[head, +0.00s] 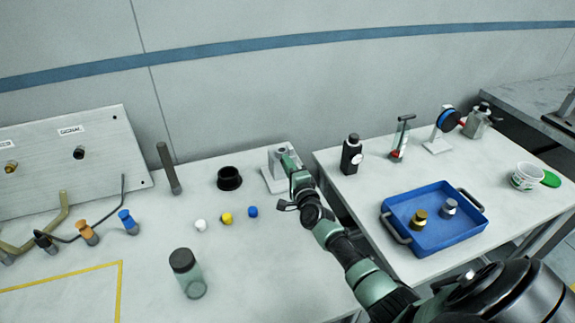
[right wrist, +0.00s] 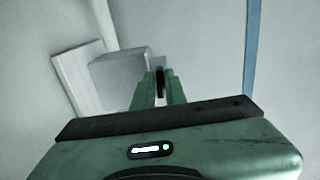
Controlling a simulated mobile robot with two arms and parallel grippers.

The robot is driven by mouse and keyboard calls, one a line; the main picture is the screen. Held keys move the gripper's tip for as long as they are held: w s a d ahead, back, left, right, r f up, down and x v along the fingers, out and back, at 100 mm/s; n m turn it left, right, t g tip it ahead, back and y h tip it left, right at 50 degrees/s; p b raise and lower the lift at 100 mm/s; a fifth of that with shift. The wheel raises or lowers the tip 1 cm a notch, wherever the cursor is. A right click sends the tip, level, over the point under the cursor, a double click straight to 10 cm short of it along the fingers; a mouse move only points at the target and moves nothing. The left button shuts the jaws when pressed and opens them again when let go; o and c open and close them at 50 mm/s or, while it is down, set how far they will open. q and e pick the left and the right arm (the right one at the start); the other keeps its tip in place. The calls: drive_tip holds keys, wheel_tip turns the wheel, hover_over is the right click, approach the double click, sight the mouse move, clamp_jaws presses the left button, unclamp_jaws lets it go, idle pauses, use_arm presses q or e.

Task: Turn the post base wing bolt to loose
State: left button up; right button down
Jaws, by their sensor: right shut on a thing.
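The post base is a light grey block on a flat plate (head: 269,180) near the right edge of the left table. It also shows in the right wrist view as a grey block (right wrist: 113,70). My right gripper (head: 288,160) reaches it from the front right. In the right wrist view its green fingers (right wrist: 160,80) are shut on a small dark piece (right wrist: 160,84), the wing bolt, beside the block. The fingers cover most of the bolt, so its turn angle cannot be told. My left gripper is not in view.
A black ring (head: 229,178) and small white, yellow and blue caps (head: 226,218) lie left of the post base. A black bottle (head: 351,154) and blue tray (head: 436,240) are on the right table. A gap separates the tables.

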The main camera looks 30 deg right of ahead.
drive_tip(key=shift+a, duration=0.1)
idle(0.3)
drive_tip(key=c, duration=1.5)
unclamp_jaws()
drive_tip(key=shift+s, duration=0.1)
drive_tip(key=v, duration=0.7)
drive_tip(key=shift+s+a+p, duration=0.1)
drive_tip(key=shift+s+p, duration=0.15)
drive_tip(key=shift+p, duration=0.1)
